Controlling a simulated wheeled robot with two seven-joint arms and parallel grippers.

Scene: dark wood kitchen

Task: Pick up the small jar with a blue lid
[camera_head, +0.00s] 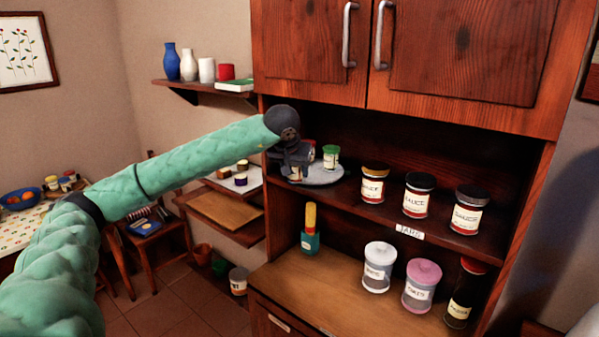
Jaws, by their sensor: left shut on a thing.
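My left gripper (291,162) reaches onto the upper shelf of the cabinet, over the left side of a round grey tray (322,179). It is shut on a small jar (296,173), of which only a bit of pale label shows low between the dark fingers. Its lid is hidden, so I cannot tell its colour, nor whether the jar touches the tray. A small jar with a green lid (331,156) stands on the tray just right of the gripper. Another small jar, reddish, is partly hidden right behind the gripper. My right gripper is not in view.
Sauce jars (416,197) stand in a row to the right on the same shelf. Below are a green bottle with a yellow top (310,230), canisters (379,267) and a dark jar (464,293). Closed cupboard doors (460,45) hang above. A wall shelf (205,88) is at left.

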